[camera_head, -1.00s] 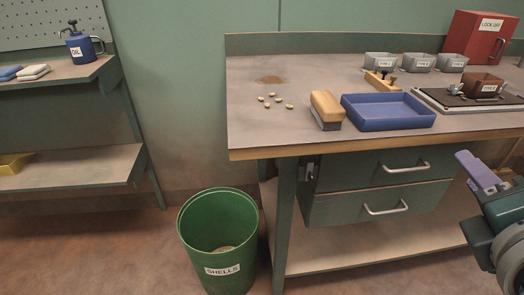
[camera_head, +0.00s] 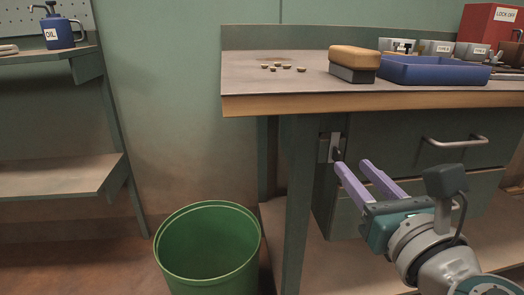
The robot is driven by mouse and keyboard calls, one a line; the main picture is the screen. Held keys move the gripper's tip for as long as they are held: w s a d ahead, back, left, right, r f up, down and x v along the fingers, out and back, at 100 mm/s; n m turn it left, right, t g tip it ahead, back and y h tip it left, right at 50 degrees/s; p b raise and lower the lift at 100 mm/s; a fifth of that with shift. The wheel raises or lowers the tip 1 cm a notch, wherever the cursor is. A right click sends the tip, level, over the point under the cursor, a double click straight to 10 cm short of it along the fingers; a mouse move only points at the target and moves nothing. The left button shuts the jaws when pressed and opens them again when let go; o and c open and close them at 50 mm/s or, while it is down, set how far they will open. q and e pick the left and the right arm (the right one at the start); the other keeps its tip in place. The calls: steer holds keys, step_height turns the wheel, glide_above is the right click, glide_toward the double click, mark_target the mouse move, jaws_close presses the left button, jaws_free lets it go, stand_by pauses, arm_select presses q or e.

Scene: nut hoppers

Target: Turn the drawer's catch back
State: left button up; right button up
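The drawer unit hangs under the workbench, with an upper drawer (camera_head: 395,135) whose bar handle (camera_head: 455,141) shows at the right. The catch (camera_head: 335,149) is a small metal plate with a dark knob, at the upper drawer's left edge beside the bench leg. My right gripper (camera_head: 352,163) is in front of the drawers, its two lilac fingers spread apart with nothing between them. Its fingertips point up and left, close below and right of the catch; I cannot tell whether they touch it. My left gripper is not in view.
The workbench top (camera_head: 260,88) overhangs the drawers, and its leg (camera_head: 297,200) stands just left of the catch. A green bin (camera_head: 208,250) is on the floor at left. A brush (camera_head: 354,64) and a blue tray (camera_head: 432,71) stand on top.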

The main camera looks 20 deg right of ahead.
mark_target(339, 152)
steer(key=x, duration=0.5)
steer(key=shift+w+b, duration=0.1)
steer(key=shift+b, duration=0.2)
steer(key=shift+c, duration=0.2)
jaws_close()
